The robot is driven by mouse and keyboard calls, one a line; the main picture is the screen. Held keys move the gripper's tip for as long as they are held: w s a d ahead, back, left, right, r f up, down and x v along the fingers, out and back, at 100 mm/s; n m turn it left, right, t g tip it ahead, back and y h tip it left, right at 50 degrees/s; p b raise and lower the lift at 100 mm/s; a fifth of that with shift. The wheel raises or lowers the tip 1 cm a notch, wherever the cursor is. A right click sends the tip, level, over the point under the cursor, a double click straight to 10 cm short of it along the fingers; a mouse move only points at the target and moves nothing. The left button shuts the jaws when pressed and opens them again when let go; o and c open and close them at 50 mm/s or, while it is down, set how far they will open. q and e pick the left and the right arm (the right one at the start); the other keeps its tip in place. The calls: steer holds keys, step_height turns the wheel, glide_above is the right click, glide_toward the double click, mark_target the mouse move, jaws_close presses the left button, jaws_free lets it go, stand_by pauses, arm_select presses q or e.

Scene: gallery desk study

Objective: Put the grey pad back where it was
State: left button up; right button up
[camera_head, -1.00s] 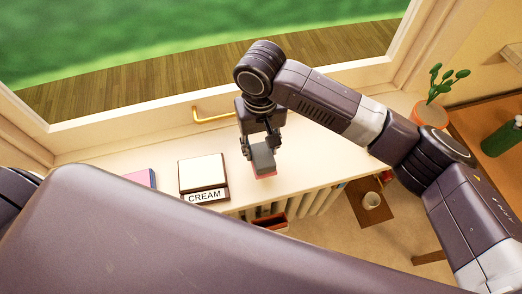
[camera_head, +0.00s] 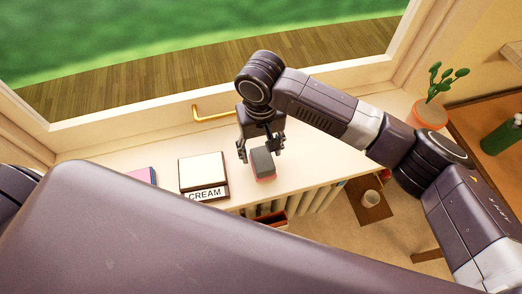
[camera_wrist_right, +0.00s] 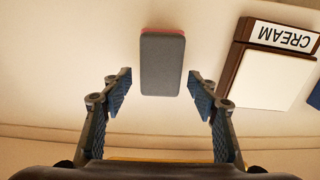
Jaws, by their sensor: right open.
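The grey pad (camera_head: 263,162) has a dark grey upper part and a red edge below. It rests on the pale window ledge (camera_head: 317,160), to the right of the block labelled CREAM. It also shows in the right wrist view (camera_wrist_right: 162,65), centred just ahead of the fingers. My right gripper (camera_head: 261,151) is open and empty at the window side of the pad, one finger to each side. Its blue-lined fingers stand apart, with gaps between them and the pad. My left gripper is out of view.
The brown block labelled CREAM (camera_head: 204,194), with a cream top, stands left of the pad. A pink and purple item (camera_head: 145,176) lies farther left, partly hidden. A yellow handle (camera_head: 213,112) is behind. A red-edged bin (camera_head: 270,219) sits below the ledge's front.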

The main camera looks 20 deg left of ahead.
mark_target(260, 153)
step_height(260, 153, up, 11)
steer(key=b, duration=0.2)
steer(key=shift+r+b, duration=0.15)
steer(key=shift+b, duration=0.25)
steer(key=shift+a, duration=0.1)
